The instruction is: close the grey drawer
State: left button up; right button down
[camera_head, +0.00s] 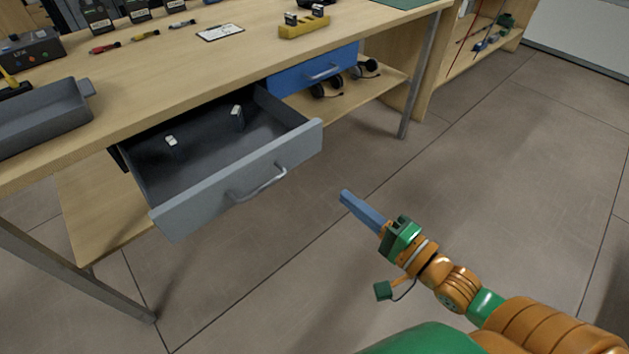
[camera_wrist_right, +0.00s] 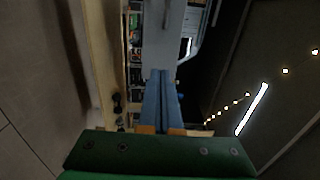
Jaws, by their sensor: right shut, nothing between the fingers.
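The grey drawer (camera_head: 245,180) is pulled out from under the wooden workbench in the head view. My left gripper is not in view.
A shut blue drawer (camera_head: 318,70) sits right of the grey one, with headphones (camera_head: 326,86) on the shelf below. The workbench (camera_head: 170,75) carries a grey tray (camera_head: 45,117), a clipboard (camera_head: 220,32) and a yellow block (camera_head: 304,28). The floor (camera_head: 480,170) is clear.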

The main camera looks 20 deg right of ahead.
aim_at(294, 154)
jog(key=b+x, duration=0.1)
jog(key=x, duration=1.2)
jog(key=shift+d+b, duration=0.1)
jog(key=shift+b, duration=0.25)
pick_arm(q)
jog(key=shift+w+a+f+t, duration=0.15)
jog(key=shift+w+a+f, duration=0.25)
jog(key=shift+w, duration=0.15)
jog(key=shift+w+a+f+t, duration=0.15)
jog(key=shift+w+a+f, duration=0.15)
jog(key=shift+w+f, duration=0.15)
pick_arm(e)
jog(key=shift+w, duration=0.4)
